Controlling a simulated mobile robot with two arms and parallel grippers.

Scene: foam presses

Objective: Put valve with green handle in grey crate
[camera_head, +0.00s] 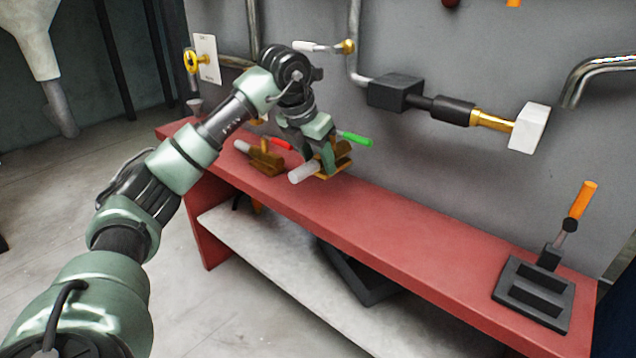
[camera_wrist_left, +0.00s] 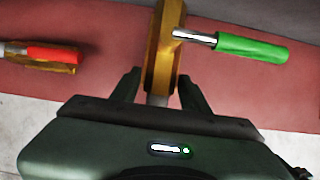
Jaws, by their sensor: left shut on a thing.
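The valve with the green handle (camera_head: 355,139) has a brass body and a pale pipe end. My left gripper (camera_head: 326,163) is shut on its body, over the back half of the red bench. I cannot tell whether the valve touches the bench top. In the left wrist view the valve's brass body (camera_wrist_left: 163,50) sits between the fingers (camera_wrist_left: 158,90), with the green handle pointing right. A dark grey open box (camera_head: 366,292), perhaps the grey crate, lies on the lower shelf, partly hidden by the bench top. My right gripper is not in view.
A brass valve with a red handle (camera_head: 264,158) lies left on the red bench (camera_head: 420,240); it also shows in the left wrist view (camera_wrist_left: 50,55). A dark press with an orange lever (camera_head: 540,290) stands at the right end. Pipes run along the wall behind.

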